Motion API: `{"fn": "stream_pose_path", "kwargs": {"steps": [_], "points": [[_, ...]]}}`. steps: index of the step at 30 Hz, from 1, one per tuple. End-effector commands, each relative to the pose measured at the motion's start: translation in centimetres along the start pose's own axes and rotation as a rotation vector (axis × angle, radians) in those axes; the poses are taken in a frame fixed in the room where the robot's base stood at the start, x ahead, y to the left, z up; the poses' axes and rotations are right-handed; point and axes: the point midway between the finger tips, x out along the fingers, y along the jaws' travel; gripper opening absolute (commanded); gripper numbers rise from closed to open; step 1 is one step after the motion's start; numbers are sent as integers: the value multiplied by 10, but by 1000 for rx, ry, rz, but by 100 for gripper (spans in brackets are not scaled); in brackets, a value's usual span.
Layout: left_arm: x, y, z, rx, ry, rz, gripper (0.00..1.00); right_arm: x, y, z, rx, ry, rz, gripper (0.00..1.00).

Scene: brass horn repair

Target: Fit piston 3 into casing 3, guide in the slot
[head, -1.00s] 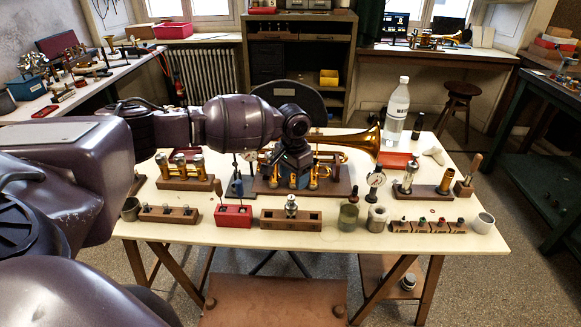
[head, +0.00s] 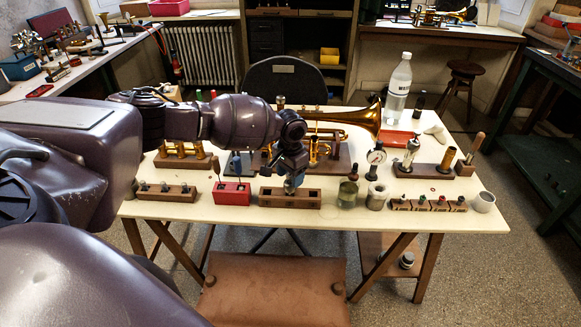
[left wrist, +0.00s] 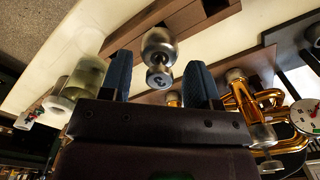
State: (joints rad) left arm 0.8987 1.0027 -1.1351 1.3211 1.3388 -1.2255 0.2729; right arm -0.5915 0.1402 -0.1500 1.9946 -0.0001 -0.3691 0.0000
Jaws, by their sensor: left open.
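Piston 3 is a silver piston (left wrist: 160,45) with a "3" on its end button, standing in the long wooden block (head: 270,198) at the table's front. In the left wrist view it shows between my two blue fingers. My left gripper (head: 294,183) points down over the block, open around the piston without visible grip; in the head view it hides the piston. The brass horn (head: 345,117) lies on its wooden base behind the gripper. Its valve casings are partly hidden by my arm, so I cannot make out casing 3 or its slot. My right gripper is out of view.
A red block (head: 232,193) with upright tools stands left of the wooden block. A greenish jar (head: 347,195), a metal pot (head: 377,197) and a dial gauge (head: 376,157) stand to its right.

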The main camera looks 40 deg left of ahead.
Motion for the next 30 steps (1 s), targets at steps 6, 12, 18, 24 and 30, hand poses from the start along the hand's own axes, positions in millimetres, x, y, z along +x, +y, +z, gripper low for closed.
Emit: {"fn": "stream_pose_path", "kwargs": {"steps": [6, 12, 18, 24, 30], "points": [[5, 0, 0, 1, 1, 0, 56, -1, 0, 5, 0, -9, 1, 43], [5, 0, 0, 1, 1, 0, 51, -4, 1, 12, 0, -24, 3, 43], [5, 0, 0, 0, 1, 0, 20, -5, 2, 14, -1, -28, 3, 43], [4, 0, 0, 0, 1, 0, 0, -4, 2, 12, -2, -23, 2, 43], [-1, 0, 0, 0, 3, 0, 0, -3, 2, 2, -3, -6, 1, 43]]}}
